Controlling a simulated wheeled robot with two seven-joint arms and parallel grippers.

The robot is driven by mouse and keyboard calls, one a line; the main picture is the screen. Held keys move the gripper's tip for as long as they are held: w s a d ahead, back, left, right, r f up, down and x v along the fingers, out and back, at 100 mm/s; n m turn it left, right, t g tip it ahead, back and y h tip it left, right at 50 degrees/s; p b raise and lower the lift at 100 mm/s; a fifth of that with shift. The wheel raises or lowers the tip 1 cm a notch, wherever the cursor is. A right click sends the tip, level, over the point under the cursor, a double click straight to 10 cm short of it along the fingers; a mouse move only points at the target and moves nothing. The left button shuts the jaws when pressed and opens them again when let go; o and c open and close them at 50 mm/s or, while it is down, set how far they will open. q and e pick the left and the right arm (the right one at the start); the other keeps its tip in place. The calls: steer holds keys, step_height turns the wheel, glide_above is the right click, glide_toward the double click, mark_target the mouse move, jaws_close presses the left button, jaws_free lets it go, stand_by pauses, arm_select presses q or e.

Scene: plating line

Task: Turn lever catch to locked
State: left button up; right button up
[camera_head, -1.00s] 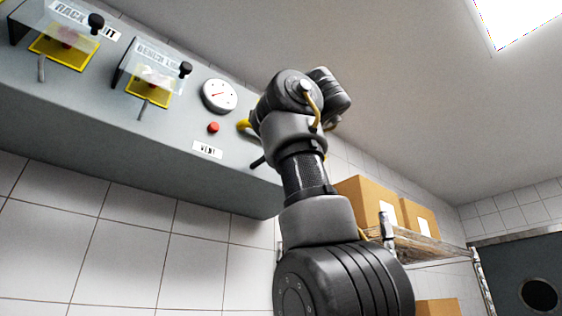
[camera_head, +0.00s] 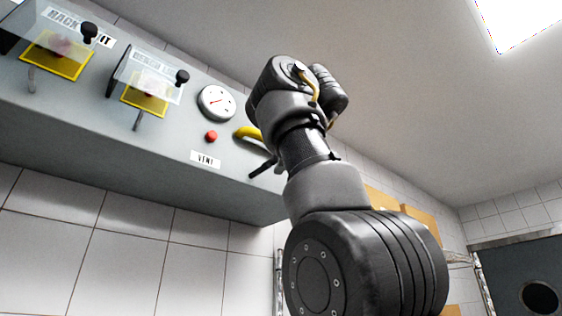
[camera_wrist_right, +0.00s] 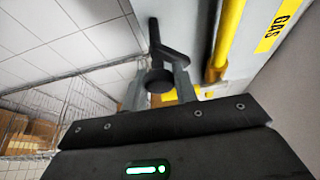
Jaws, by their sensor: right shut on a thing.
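In the right wrist view the black lever catch (camera_wrist_right: 155,38) stands out from the grey panel beside a yellow pipe. A round black knob (camera_wrist_right: 158,80) sits between the fingers of my right gripper (camera_wrist_right: 159,84), which is shut on the lever catch. In the head view my right arm reaches up to the panel's right end and hides most of the grip. A short dark bar (camera_head: 263,167), seemingly part of the lever catch, shows left of the arm. I cannot read a locked mark. My left gripper is in neither view.
The grey panel (camera_head: 120,125) carries two clear-covered yellow-framed switches, a dial gauge (camera_head: 216,102), a red button (camera_head: 211,136) and a VENT label (camera_head: 206,160). A yellow pipe (camera_wrist_right: 228,35) runs close beside the gripper. A wire shelf with boxes (camera_wrist_right: 28,135) stands nearby.

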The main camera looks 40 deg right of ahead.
steer(key=o, duration=0.9)
steer(key=shift+s+a, duration=0.15)
steer(key=shift+s, duration=0.15)
steer(key=b+v, duration=0.2)
steer(key=v, duration=0.8)
steer(key=shift+s, duration=0.1)
